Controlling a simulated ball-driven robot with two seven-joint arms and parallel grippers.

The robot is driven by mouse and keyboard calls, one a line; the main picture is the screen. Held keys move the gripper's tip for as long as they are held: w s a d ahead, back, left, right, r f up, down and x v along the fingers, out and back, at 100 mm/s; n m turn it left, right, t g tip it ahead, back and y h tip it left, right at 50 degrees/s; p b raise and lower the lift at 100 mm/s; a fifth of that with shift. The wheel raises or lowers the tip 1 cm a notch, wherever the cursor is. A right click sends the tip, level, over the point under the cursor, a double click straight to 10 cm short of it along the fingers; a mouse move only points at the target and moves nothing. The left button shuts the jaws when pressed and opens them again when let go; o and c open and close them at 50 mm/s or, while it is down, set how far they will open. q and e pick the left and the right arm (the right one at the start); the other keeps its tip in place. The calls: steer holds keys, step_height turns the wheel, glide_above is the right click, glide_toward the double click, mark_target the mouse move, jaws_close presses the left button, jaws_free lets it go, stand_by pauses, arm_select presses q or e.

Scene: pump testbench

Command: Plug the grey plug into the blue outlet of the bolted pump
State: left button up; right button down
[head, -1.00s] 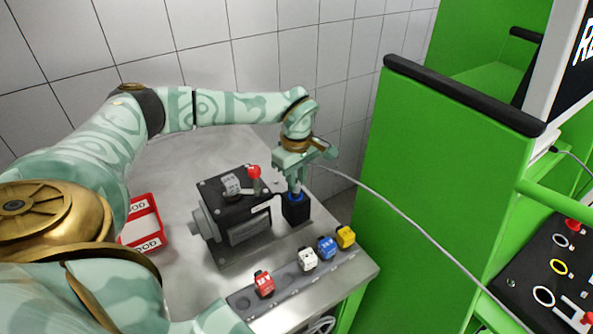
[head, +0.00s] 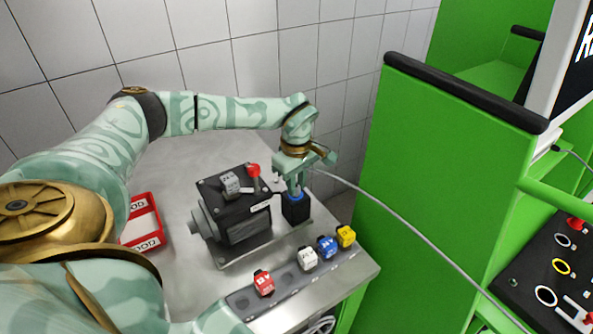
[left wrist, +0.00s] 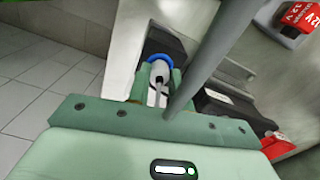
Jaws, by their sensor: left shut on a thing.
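The pump (head: 236,226) is a dark grey block on a base plate on the metal bench. Its blue outlet (head: 298,196) is a blue ring on top of a black block at the pump's right side. My left gripper (head: 296,185) points down right over this outlet and is shut on the grey plug. In the left wrist view the grey plug (left wrist: 158,78) lies between the fingers, with its far end at the blue ring (left wrist: 160,58). I cannot tell how deep it sits in the ring. My right gripper is not in view.
A grey cable (head: 408,217) runs from my left gripper to the right across the green cabinet (head: 420,170). Red, white, blue and yellow blocks (head: 307,258) stand along the bench's front edge. A red-and-white box (head: 142,226) lies left of the pump.

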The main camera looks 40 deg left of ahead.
arm_select(q)
steer(key=o, duration=1.3)
step_height(320, 180, up, 8)
steer(key=p, duration=0.8)
steer(key=shift+f, duration=0.1)
stand_by(0.6)
